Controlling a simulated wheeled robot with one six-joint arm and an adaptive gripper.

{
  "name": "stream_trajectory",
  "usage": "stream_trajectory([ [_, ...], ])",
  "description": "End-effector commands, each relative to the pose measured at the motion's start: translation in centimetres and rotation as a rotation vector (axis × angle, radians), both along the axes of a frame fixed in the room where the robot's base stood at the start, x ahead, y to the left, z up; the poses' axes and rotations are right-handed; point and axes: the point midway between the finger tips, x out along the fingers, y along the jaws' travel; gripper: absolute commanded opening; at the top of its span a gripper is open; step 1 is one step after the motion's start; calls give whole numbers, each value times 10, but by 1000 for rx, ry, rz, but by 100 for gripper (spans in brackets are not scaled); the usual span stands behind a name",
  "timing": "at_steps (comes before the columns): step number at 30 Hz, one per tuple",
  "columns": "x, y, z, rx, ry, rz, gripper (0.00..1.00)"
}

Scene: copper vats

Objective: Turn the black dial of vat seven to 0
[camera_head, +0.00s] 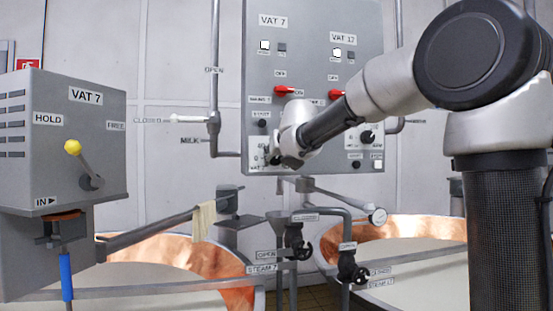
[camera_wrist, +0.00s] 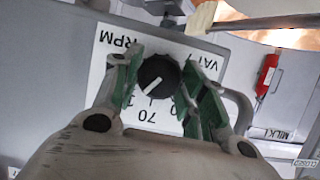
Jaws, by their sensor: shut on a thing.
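The black dial (camera_wrist: 157,72) of vat seven is round with a white pointer line. It sits on a white plate (camera_wrist: 118,45) marked RPM, VAT 7 and 70, which appears upside down in the wrist view. The pointer slants toward the picture's lower left; the number it meets is too unclear to read. My gripper (camera_wrist: 160,78) has its green-padded fingers on both sides of the dial and is shut on it. In the head view my gripper (camera_head: 273,158) is at the lower left of the grey control panel (camera_head: 312,55) and hides most of the dial.
A grey VAT 7 box (camera_head: 70,140) with a yellow-knobbed lever (camera_head: 73,147) stands left. Copper vats (camera_head: 180,254), pipes and black valve handwheels (camera_head: 302,251) lie below the panel.

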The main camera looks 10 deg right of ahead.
Motion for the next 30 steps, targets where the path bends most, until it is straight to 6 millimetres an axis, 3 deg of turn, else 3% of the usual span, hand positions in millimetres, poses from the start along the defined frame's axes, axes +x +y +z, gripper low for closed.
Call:
stream_trajectory([
  [30, 0, 5, -3, -955, 1, 0, 18],
])
